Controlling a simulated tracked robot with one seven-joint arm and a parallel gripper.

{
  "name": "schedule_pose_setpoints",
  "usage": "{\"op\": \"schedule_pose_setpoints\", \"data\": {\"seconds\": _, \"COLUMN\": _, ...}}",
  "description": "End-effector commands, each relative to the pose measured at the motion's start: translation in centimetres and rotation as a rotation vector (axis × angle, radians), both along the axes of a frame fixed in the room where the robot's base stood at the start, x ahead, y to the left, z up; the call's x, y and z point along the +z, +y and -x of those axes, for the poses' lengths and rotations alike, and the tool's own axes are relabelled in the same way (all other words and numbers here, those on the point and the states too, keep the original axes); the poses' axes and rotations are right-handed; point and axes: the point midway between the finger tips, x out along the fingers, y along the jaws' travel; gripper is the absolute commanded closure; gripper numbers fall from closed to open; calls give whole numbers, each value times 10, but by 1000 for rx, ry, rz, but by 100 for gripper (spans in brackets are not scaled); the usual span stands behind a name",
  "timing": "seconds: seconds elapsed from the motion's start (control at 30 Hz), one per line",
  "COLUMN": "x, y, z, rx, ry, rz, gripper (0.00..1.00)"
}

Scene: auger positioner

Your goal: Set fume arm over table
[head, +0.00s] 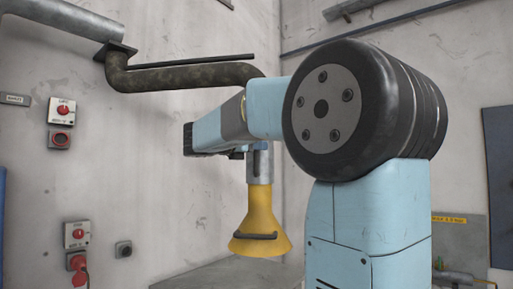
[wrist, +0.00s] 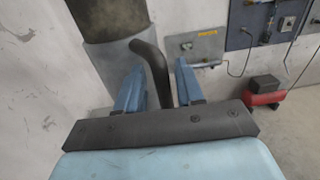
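The fume arm comes out of the left wall in the head view as a grey pipe and a dark bent hose (head: 185,77). Its yellow hood (head: 262,212), with a dark handle bar (head: 255,237), hangs mouth down, partly behind my blue arm. A grey flat surface (head: 225,274), probably the table, shows low behind the hood. In the wrist view my gripper (wrist: 160,72) has its two blue fingers apart. A dark curved bar (wrist: 152,66) passes between them, with a gap visible on each side. I cannot tell which part of the fume arm it is.
Red-button switch boxes (head: 62,111) and a red plug socket (head: 77,262) are on the left wall. The wrist view shows a grey wall panel (wrist: 207,44), dark electrical boxes (wrist: 246,24) and a red machine (wrist: 264,91) on open floor.

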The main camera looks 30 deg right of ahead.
Motion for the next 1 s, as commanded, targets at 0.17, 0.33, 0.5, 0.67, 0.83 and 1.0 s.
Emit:
{"op": "schedule_pose_setpoints", "data": {"seconds": 0.17, "x": 0, "y": -2, "z": 0, "rx": -1, "ry": 0, "rz": 0, "gripper": 63}}
{"op": "schedule_pose_setpoints", "data": {"seconds": 0.33, "x": 0, "y": -2, "z": 0, "rx": -1, "ry": 0, "rz": 0, "gripper": 69}}
{"op": "schedule_pose_setpoints", "data": {"seconds": 0.5, "x": 0, "y": -2, "z": 0, "rx": -1, "ry": 0, "rz": 0, "gripper": 85}}
{"op": "schedule_pose_setpoints", "data": {"seconds": 0.67, "x": 0, "y": -1, "z": 0, "rx": -1, "ry": 0, "rz": 0, "gripper": 100}}
{"op": "schedule_pose_setpoints", "data": {"seconds": 0.83, "x": 0, "y": -1, "z": -1, "rx": 0, "ry": 0, "rz": 0, "gripper": 100}}
{"op": "schedule_pose_setpoints", "data": {"seconds": 1.0, "x": 0, "y": -1, "z": -1, "rx": 1, "ry": 0, "rz": 0, "gripper": 100}}
